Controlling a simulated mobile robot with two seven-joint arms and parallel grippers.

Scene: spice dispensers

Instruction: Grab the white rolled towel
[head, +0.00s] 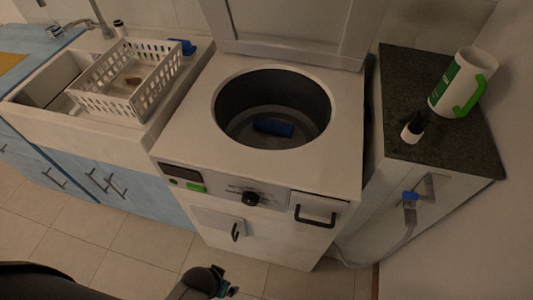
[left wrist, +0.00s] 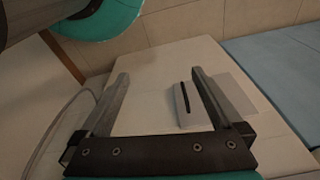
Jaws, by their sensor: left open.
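No white rolled towel can be made out in either view. A dark blue, roll-shaped object (head: 273,127) lies on the floor of the open drum of the white top-loading washer (head: 180,140). In the left wrist view my left gripper (left wrist: 160,78) is open, with nothing between its fingers. It faces the washer's white front, where a small panel with a dark handle (left wrist: 185,98) shows between the fingers. In the head view part of my left arm shows low in front of the washer, well below the drum opening. My right gripper is not in view.
The washer lid (head: 290,50) is raised. A white basket (head: 125,85) stands at the sink on the left. Tiled floor (head: 100,240) is clear in front.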

